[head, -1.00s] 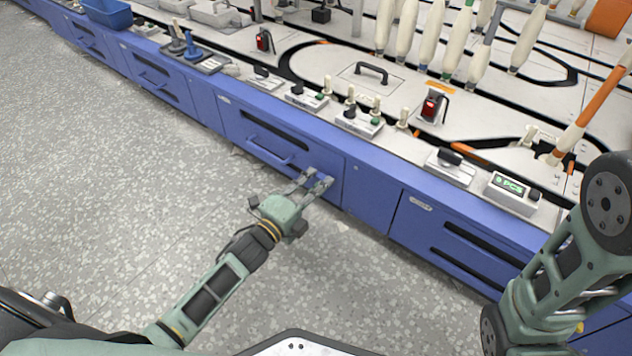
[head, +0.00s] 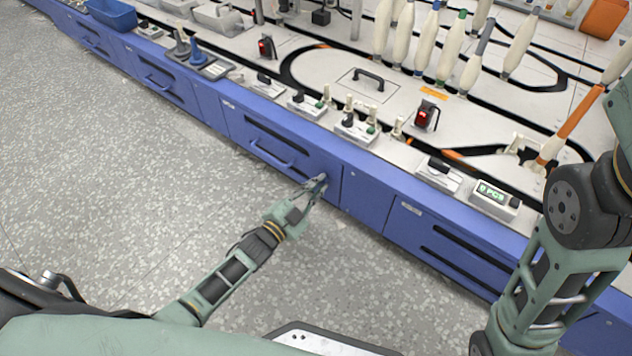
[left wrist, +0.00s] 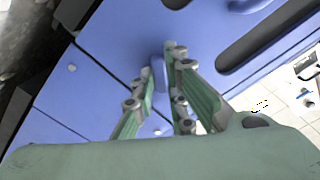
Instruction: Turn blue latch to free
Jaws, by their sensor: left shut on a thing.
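The blue latch (left wrist: 158,74) is a small blue tab on the front of the blue cabinet. In the left wrist view it stands between the fingers of my left gripper (left wrist: 163,85), which is shut on it. In the head view my left gripper (head: 318,184) reaches the cabinet front near the right end of a drawer, and its fingers hide most of the latch. My right arm shows at the right of the head view, but its gripper is out of the picture.
The blue drawer front (head: 270,140) has a bar handle (head: 272,156) left of my gripper. Above is a worktop (head: 330,75) with switch boxes, a black handle (head: 368,77) and several bobbins. The grey floor (head: 120,200) in front is clear.

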